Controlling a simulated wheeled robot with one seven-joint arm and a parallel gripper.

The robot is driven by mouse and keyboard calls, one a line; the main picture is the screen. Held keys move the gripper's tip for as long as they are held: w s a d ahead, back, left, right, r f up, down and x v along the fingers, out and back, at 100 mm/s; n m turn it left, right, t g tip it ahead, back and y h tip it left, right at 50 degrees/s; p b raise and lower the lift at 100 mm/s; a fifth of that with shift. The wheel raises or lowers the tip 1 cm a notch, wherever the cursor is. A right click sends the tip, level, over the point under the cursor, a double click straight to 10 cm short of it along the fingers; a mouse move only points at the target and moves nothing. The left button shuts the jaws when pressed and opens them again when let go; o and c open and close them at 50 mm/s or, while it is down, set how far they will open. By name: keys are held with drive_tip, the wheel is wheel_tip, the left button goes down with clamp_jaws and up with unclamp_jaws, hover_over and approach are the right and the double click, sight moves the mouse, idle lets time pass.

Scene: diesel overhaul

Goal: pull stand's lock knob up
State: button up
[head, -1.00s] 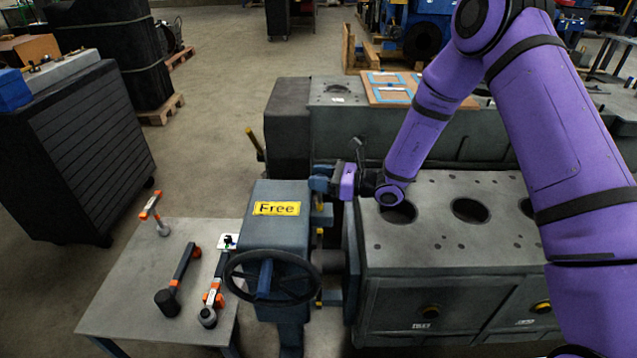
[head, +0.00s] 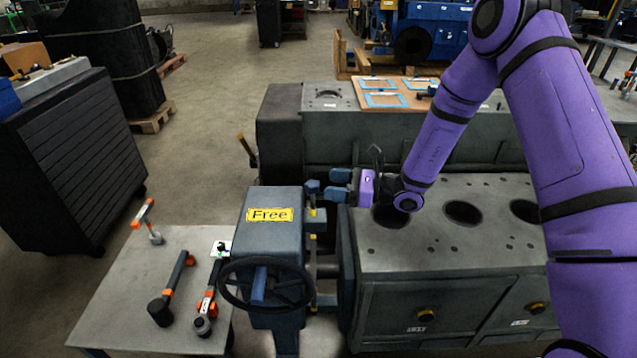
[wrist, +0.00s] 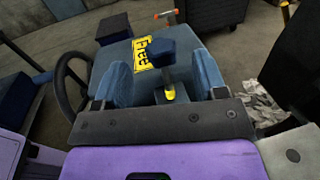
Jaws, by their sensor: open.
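The engine stand's blue head (head: 272,235) carries a yellow "Free" label and a black handwheel. The dark blue lock knob (head: 313,187) is at its right side, beside the engine block. In the wrist view the knob (wrist: 168,50) tops a grey stem, with a yellow part (wrist: 170,93) showing below. My gripper (head: 338,185) is open, just right of the knob in the head view, with a small gap. In the wrist view its two blue fingers (wrist: 163,80) lie on either side of the stem's line, and nothing is held.
The grey engine block (head: 450,260) with round bores lies close under my forearm. A table (head: 120,290) with tools stands left of the stand. The handwheel (head: 266,287) sticks out in front. A black cabinet (head: 70,150) is at the far left.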

drive_tip(key=shift+v, duration=2.3)
drive_tip(key=s+d+r+n+g+h, duration=0.2)
drive_tip(key=s+r+n+g+h, duration=0.1)
drive_tip(key=s+r+n, duration=0.5)
drive_tip(key=s+d+r+n+g+h, duration=0.1)
drive_tip(key=s+r+n+g+h, duration=0.4)
drive_tip(key=r, duration=0.6)
drive_tip(key=s+d+r+n+t+h, duration=0.3)
drive_tip(key=s+d+r+t+h, duration=0.1)
drive_tip(key=s+d, duration=0.3)
drive_tip(key=s+d+r+n+t+h, duration=0.4)
drive_tip(key=s+d+r, duration=0.3)
drive_tip(key=s, duration=0.5)
drive_tip(key=shift+d+r+n+t+h, duration=0.15)
drive_tip(key=shift+d+n+t+h, duration=0.15)
drive_tip(key=shift+d+t+h, duration=0.45)
drive_tip(key=shift+c, duration=0.2)
